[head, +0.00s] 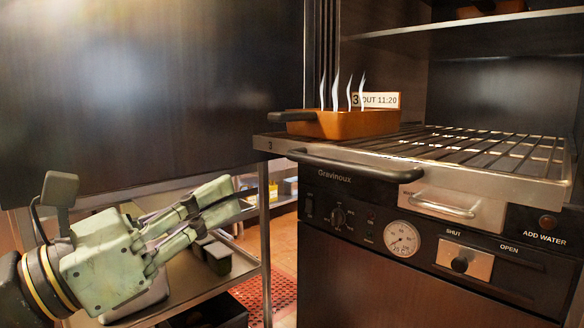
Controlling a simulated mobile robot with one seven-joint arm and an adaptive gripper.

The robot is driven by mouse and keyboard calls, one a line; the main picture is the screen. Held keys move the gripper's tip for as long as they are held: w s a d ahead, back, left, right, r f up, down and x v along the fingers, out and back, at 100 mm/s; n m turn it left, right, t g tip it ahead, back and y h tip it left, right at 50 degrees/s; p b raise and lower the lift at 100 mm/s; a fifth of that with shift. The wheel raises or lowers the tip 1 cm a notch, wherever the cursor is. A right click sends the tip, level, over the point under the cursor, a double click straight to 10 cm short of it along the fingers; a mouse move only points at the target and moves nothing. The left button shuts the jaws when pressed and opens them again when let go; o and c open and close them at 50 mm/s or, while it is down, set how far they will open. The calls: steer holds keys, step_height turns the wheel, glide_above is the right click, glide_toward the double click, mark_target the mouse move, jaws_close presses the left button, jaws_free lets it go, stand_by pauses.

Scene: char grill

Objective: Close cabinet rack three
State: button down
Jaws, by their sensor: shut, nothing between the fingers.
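Rack three (272,144) is a metal wire rack with a steel front edge marked "3" and a long dark handle (352,164). It sticks out from the cabinet (482,92) above the control panel. An orange pan (345,124) with a dark handle stands on its left part, with a tag reading "3 OUT 11:20" (380,100) at its back. My gripper (240,201) is shut and empty, its fingers pointing right. In the picture it is left of the rack handle and lower; it does not appear to touch the rack.
The Gravinoux panel (335,205) below has knobs, a gauge (402,238) and a small drawer handle (443,208). A metal shelf cart (265,235) stands behind my gripper. A large dark panel (150,90) fills the upper left. An upper shelf (470,24) is above the rack.

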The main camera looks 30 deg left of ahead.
steer(key=f+y, duration=0.1)
steer(key=f, duration=0.1)
steer(key=p, duration=0.3)
glide_toward(310, 162)
steer(key=shift+n, duration=0.4)
steer(key=x, duration=0.6)
steer(key=shift+w+d+r, duration=0.1)
steer(key=shift+w+d, duration=0.1)
steer(key=shift+w, duration=0.25)
